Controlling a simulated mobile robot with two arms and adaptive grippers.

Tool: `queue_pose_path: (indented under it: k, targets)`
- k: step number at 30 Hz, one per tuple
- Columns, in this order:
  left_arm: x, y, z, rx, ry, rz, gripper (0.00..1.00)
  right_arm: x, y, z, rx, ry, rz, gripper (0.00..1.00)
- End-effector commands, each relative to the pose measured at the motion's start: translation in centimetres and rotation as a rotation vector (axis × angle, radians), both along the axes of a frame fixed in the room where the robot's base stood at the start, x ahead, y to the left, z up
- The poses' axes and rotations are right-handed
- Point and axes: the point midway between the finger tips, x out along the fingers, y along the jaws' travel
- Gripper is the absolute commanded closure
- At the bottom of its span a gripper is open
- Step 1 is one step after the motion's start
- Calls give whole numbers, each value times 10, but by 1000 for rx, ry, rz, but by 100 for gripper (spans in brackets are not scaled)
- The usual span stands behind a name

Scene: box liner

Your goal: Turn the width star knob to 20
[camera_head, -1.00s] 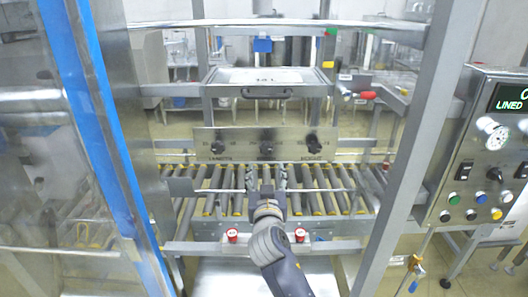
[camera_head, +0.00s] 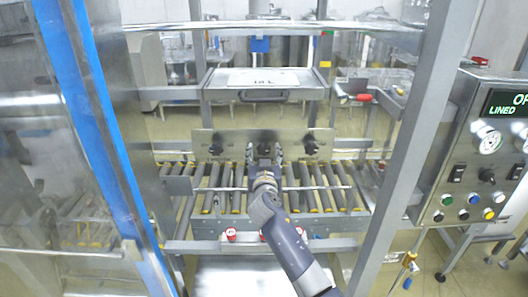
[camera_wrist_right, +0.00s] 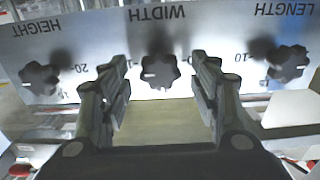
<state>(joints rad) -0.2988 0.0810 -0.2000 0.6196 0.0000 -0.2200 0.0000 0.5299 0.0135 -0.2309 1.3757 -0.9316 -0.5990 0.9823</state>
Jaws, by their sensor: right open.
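The width knob (camera_wrist_right: 160,72) is a dark star-shaped knob in the middle of a metal panel, under the word WIDTH, which appears upside down in the right wrist view. A small white mark shows on it; the exact number it points to cannot be read. My right gripper (camera_wrist_right: 159,88) is open, with one finger on each side of the knob and visible gaps to both. In the head view my right gripper (camera_head: 265,158) is in front of the panel's middle knob and partly covers it. My left gripper is not in view.
The height knob (camera_wrist_right: 38,78) and length knob (camera_wrist_right: 288,62) flank the width knob. The panel (camera_head: 235,136) stands behind a roller conveyor (camera_head: 330,200). Red buttons (camera_head: 231,235) sit at the conveyor's front. A control box (camera_head: 478,150) is at the right; steel posts frame the opening.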

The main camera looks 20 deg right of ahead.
Motion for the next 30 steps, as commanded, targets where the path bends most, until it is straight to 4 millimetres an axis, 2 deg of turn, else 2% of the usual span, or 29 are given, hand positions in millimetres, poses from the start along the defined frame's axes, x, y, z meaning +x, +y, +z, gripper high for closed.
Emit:
queue_pose_path:
  k: [11, 12, 18, 30]
  targets:
    - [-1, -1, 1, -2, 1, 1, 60, 5, -1, 0, -1, -1, 1, 43]
    - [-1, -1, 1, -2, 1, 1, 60, 5, -1, 0, -1, -1, 1, 45]
    - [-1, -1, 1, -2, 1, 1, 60, 4, -1, 0, -1, -1, 0, 87]
    - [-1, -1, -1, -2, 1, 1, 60, 4, -1, -1, -44, 13, 0, 87]
